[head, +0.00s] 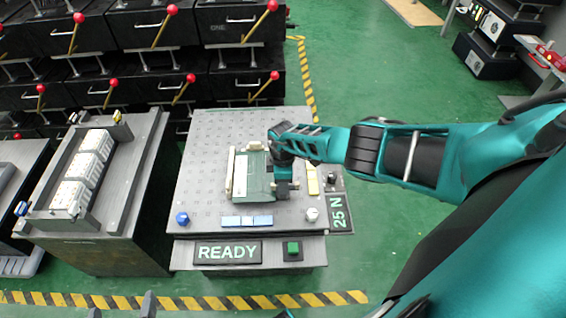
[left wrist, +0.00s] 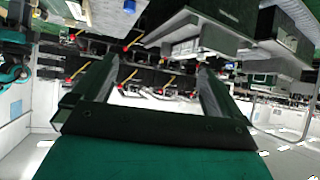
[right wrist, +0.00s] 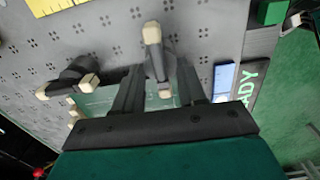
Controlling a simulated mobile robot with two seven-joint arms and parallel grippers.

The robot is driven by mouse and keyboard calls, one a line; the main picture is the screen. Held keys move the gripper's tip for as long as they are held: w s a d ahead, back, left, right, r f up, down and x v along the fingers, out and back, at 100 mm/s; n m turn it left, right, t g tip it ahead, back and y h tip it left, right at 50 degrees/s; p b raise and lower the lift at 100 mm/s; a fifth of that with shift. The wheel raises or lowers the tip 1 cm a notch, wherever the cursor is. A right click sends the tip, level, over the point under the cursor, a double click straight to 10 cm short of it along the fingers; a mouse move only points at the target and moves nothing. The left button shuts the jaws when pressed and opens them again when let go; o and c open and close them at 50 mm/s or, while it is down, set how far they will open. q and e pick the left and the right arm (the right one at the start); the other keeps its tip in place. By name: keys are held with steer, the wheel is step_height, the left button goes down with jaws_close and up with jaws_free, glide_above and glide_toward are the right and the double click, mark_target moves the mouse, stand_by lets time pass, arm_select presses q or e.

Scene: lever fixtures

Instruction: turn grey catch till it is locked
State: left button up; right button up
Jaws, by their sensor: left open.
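A green block or plate (head: 257,178) lies on the grey perforated bench top, with cream-edged pieces along its left and far sides. In the right wrist view a grey catch with a cream tip (right wrist: 152,34) stands between the fingers of my right gripper (right wrist: 158,72); I see no clear contact. A second dark catch with cream ends (right wrist: 70,77) is to its left. In the head view my right gripper (head: 284,188) is at the green plate's right edge and hides part of it. My left gripper (head: 121,307) is open and empty at the bottom edge, away from the bench.
A READY sign (head: 228,252) and a green button (head: 293,248) are on the bench front. Blue and white knobs, blue-white blocks (head: 246,221) and a yellow strip (head: 312,180) surround the plate. A second bench (head: 125,190) stands left; black drawers with red-knobbed levers stand behind.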

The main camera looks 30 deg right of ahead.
steer(key=shift+r+p, duration=0.45)
steer(key=shift+r, duration=0.1)
arm_select(q)
step_height(320, 180, up, 6)
steer(key=s+a+p, duration=0.1)
steer(key=p, duration=0.6)
steer(key=shift+a+y+p, duration=0.3)
steer(key=shift+a+y, duration=0.1)
arm_select(e)
step_height(320, 180, up, 12)
steer(key=shift+f, duration=0.1)
